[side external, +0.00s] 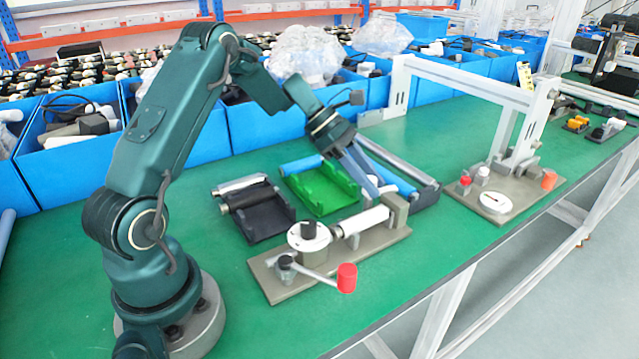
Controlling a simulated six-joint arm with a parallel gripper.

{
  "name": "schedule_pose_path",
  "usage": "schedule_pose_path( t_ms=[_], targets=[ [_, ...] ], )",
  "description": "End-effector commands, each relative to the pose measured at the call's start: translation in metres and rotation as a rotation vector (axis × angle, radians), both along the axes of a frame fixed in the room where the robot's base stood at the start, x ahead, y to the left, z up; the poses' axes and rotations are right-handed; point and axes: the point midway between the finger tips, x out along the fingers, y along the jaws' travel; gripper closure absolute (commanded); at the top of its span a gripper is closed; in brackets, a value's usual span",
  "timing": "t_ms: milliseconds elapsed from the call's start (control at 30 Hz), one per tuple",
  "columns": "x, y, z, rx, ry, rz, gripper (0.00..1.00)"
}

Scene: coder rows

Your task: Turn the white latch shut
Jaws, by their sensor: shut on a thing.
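A fixture on a grey base plate (375,256) stands on the green table in the side external view. It carries a white roller (361,222) lying between end supports, a white round disc (304,243) with a black knob, and a pale lever (317,276) with a red knob (347,278) at its end. I cannot tell for sure which of these is the white latch. My gripper (375,195) reaches down from behind, its fingers at the upper right part of the white roller. It appears shut on the roller; the fingertips are small and partly hidden.
A green tray (322,188) and a black tray (266,216) with rollers lie behind the fixture. A blue roller (388,178) lies close behind my gripper. A second fixture (520,192) with a white frame stands right. Blue bins (255,130) line the back.

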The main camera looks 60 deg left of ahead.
Motion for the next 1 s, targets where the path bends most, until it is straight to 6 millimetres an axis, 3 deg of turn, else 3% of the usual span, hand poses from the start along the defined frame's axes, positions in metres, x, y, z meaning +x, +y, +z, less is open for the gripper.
schedule_pose_path(
  t_ms=[400, 1000],
  targets=[
    [0.0003, 0.0008, -0.0002, 0.001, -0.002, -0.267, 1.00],
    [-0.0008, 0.0002, 0.0002, 0.000, 0.000, -0.440, 1.00]
  ],
)
